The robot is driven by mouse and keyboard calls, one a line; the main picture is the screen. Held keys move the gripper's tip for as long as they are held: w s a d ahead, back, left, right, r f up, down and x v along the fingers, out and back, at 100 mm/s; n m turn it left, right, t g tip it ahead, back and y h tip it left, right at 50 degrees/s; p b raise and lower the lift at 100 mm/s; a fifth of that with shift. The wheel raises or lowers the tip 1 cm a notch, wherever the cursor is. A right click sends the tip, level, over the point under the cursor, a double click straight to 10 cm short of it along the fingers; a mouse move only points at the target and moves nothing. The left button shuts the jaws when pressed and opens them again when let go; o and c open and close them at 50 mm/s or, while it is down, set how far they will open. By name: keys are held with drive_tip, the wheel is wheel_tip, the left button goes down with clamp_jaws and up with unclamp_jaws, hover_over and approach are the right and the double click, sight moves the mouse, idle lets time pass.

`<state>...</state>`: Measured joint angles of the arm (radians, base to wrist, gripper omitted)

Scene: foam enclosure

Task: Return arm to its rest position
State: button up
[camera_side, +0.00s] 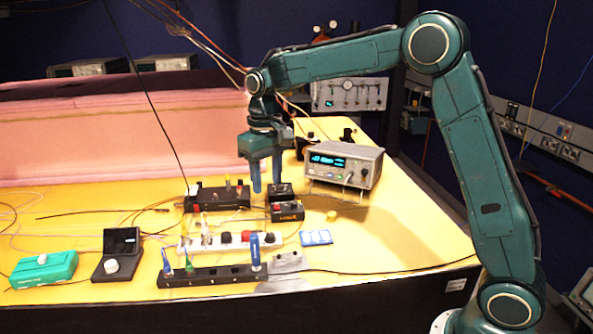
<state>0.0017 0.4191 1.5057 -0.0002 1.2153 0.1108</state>
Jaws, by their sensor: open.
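My gripper (265,177) hangs from my teal arm above the middle of the yellow table (400,225), pointing down. Its two blue fingers are apart, with nothing seen between them. The fingertips are close in the picture to a black box (218,198) on their left and a small black device (286,208) on their right. I cannot tell the exact height of the fingertips above these. My arm reaches in from the right side, bent high at the elbow.
A grey instrument (343,166) with a lit display stands right of my gripper. In front are a white strip (216,243) with knobs, a black rail (212,276) with blue-handled pieces, and a green box (43,270). A pink foam wall (110,138) stands behind. Cables hang overhead.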

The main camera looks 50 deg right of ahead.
idle(0.3)
drive_tip(key=s+r+t, duration=0.1)
drive_tip(key=s+r, duration=0.3)
drive_tip(key=s, duration=0.3)
drive_tip(key=s+r+t, duration=0.2)
drive_tip(key=s+r, duration=0.2)
drive_tip(key=s, duration=0.3)
drive_tip(key=s+f+n+t, duration=0.1)
drive_tip(key=s+f+t, duration=0.1)
drive_tip(key=s, duration=1.4)
drive_tip(key=shift+f+t, duration=0.3)
drive_tip(key=shift+f, duration=0.55)
